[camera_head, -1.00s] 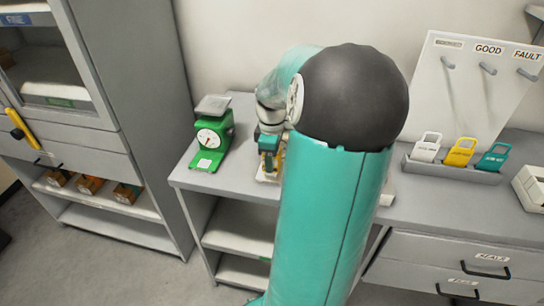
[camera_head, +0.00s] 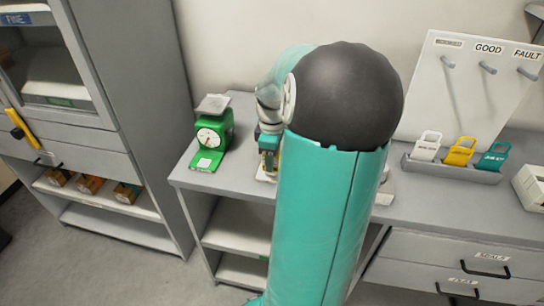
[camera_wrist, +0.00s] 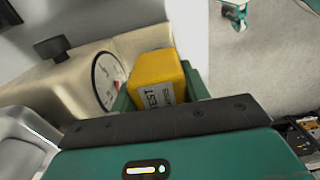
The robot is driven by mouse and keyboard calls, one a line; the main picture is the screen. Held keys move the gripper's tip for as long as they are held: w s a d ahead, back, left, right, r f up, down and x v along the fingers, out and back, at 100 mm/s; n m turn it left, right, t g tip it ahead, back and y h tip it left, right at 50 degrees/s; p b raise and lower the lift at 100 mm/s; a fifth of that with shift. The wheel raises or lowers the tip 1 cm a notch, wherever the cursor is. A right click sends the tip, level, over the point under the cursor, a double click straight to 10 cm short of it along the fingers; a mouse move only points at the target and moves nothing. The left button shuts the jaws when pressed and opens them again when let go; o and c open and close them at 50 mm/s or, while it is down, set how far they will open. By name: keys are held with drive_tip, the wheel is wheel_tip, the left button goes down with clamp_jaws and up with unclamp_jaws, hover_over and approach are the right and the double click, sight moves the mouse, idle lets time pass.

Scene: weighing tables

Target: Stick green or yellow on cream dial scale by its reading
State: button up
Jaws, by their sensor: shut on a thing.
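The cream dial scale shows in the wrist view (camera_wrist: 72,83), with its white round dial (camera_wrist: 107,80) facing the gripper. The dial's reading is not legible. In the head view only a cream edge (camera_head: 264,177) of it shows beside my arm. My gripper (camera_wrist: 160,92) is shut on a yellow block (camera_wrist: 158,78) with dark lettering that appears to read "TEST". The block is close in front of the dial; I cannot tell whether it touches the scale. My arm hides most of this spot in the head view.
A green dial scale (camera_head: 211,137) stands at the table's left end. To the right, a grey tray (camera_head: 452,171) holds white, yellow and teal tags below a peg board (camera_head: 475,85) with "GOOD" and "FAULT" labels. A grey cabinet (camera_head: 140,100) stands left.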

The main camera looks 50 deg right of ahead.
drive_tip(key=shift+f, duration=0.7)
idle(1.4)
drive_tip(key=shift+r, duration=0.1)
drive_tip(key=shift+r, duration=3.45)
